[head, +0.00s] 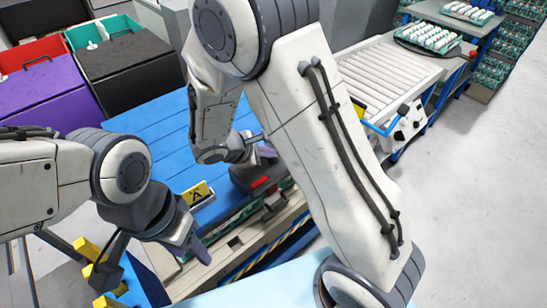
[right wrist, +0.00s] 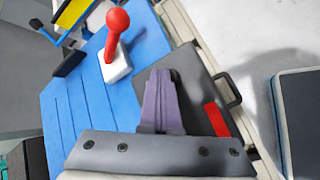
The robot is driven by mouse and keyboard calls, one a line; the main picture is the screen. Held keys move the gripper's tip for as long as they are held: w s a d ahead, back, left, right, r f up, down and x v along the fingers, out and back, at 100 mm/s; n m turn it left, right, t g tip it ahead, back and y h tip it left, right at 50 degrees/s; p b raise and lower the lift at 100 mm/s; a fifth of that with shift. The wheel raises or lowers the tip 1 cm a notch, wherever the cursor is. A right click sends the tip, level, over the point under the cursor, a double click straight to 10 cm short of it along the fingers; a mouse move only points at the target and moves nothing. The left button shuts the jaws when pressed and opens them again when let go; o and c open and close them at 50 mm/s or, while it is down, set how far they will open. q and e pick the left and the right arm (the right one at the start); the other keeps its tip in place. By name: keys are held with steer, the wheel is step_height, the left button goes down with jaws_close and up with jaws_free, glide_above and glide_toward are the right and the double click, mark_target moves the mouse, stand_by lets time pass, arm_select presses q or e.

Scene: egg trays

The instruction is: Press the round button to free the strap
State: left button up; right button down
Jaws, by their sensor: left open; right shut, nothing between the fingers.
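I cannot pick out a round button or a strap for certain. A red ball-topped lever (right wrist: 117,22) stands on a white base on the blue slatted surface (right wrist: 75,95) in the right wrist view. My right gripper (right wrist: 162,80) is shut and empty. Its purple fingers point at a black block (right wrist: 190,68) with a red patch and a side handle; I cannot tell whether they touch. In the head view the block (head: 240,174) sits at the blue surface's right edge, close to my right gripper (head: 268,151). My left gripper (head: 199,250) is open, lower left of the block.
A yellow warning sign (head: 198,195) stands between my grippers. A roller conveyor (head: 385,75) with a control panel (head: 408,130) lies at upper right. Purple (head: 40,85) and black (head: 130,65) bins stand at upper left. Grey floor at right is clear.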

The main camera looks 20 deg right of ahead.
mark_target(269, 161)
stand_by(0.4)
steer(key=shift+r+p, duration=0.7)
steer(key=shift+r, duration=0.2)
step_height(269, 161, up, 5)
steer(key=p, duration=0.4)
steer(key=shift+r, duration=0.1)
steer(key=s+a+r+m+g+y, duration=0.1)
steer(key=s+a+r+m+y, duration=0.1)
steer(key=s, duration=0.5)
steer(key=s+a+r+m+g+y+p, duration=0.1)
steer(key=s+a+r+m+y, duration=0.1)
steer(key=s+a+r+y, duration=0.2)
steer(key=s+a+r+m+g+y, duration=0.2)
steer(key=s+a, duration=0.4)
steer(key=s, duration=0.6)
steer(key=shift+s+a+r+m+y+p, duration=0.2)
steer(key=shift+a+r+m+y+p, duration=0.2)
steer(key=shift+r+m+y, duration=0.25)
steer(key=shift+r+n, duration=0.1)
steer(key=shift+n, duration=0.15)
